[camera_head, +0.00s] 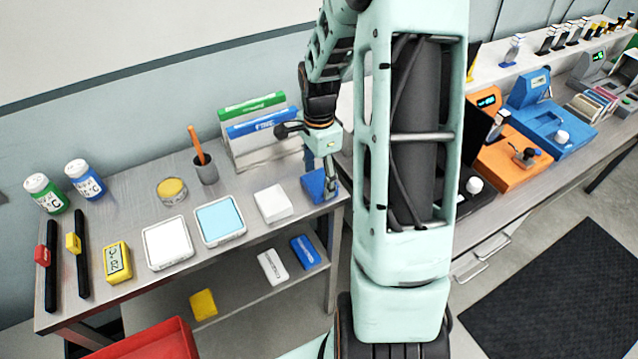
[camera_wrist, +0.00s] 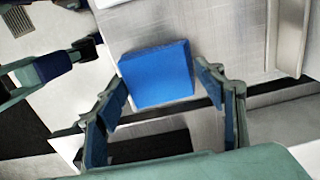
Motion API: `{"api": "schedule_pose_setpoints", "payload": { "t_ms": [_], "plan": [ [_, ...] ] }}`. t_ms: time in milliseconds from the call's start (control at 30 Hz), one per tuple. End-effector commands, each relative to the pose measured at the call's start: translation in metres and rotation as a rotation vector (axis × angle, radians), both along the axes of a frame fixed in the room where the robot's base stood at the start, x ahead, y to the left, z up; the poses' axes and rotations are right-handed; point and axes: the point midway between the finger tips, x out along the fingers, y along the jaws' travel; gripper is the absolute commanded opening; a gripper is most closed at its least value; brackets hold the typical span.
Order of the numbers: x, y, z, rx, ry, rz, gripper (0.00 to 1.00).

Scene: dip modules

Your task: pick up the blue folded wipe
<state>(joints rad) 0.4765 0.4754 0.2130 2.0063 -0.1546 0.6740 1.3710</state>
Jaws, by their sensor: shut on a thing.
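The blue folded wipe (camera_head: 313,187) is at the right front corner of the grey metal table. My gripper (camera_head: 329,178) comes down from above at its right side. In the wrist view the wipe (camera_wrist: 157,76) is a plain blue block between the tips of my gripper (camera_wrist: 163,85), which is shut on it. I cannot tell whether the wipe still touches the tabletop.
A white folded wipe (camera_head: 272,203) lies to the left on the table (camera_head: 130,215). A lower shelf holds a white and a blue box (camera_head: 305,252).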

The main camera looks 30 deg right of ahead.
Motion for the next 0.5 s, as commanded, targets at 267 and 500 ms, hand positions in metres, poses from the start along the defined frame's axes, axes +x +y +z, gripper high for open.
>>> {"api": "schedule_pose_setpoints", "payload": {
  "t_ms": [267,500],
  "plan": [
    [0.000,0.000,0.000,0.000,0.000,0.000,0.47],
    [0.000,0.000,0.013,-0.001,-0.001,-0.001,0.47]
  ]
}}
